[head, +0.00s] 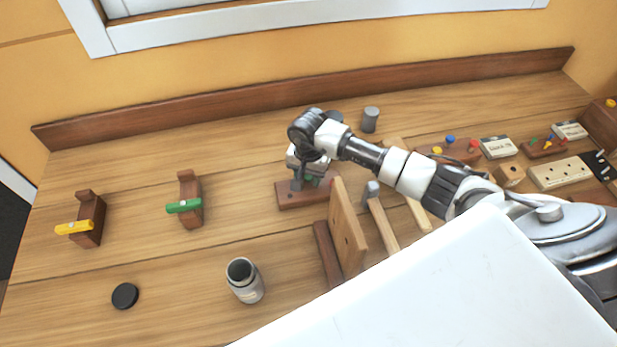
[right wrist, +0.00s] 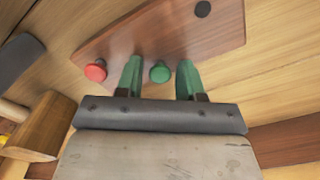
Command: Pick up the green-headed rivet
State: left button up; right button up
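The green-headed rivet (right wrist: 160,72) stands in a brown wooden block (right wrist: 165,40), seen in the right wrist view. A red-headed rivet (right wrist: 96,71) stands to its left in the same block. My right gripper (right wrist: 160,80) is open, its two green fingertips on either side of the green head, with a visible gap to each. In the head view my right gripper (head: 309,181) is down over the block (head: 292,198), hiding most of the rivets. My left gripper is in neither view.
An upright wooden board (head: 347,230) and a hammer (head: 380,215) stand close to the block's right. A grey cylinder (head: 370,119) is behind.

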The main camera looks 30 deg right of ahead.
grip_shut()
jog(key=shift+r, duration=0.1)
jog(key=shift+r+b, duration=0.3)
jog(key=shift+r, duration=0.15)
notch_tip(320, 180, up, 3)
jog(key=shift+f+b, duration=0.2)
jog(key=shift+b, duration=0.5)
jog(key=s+d+r+b, duration=0.3)
jog(key=s+d+r, duration=0.4)
jog(key=d, duration=0.2)
jog(key=shift+s+r+b, duration=0.15)
jog(key=shift+r+b, duration=0.05)
jog(key=shift+b, duration=0.1)
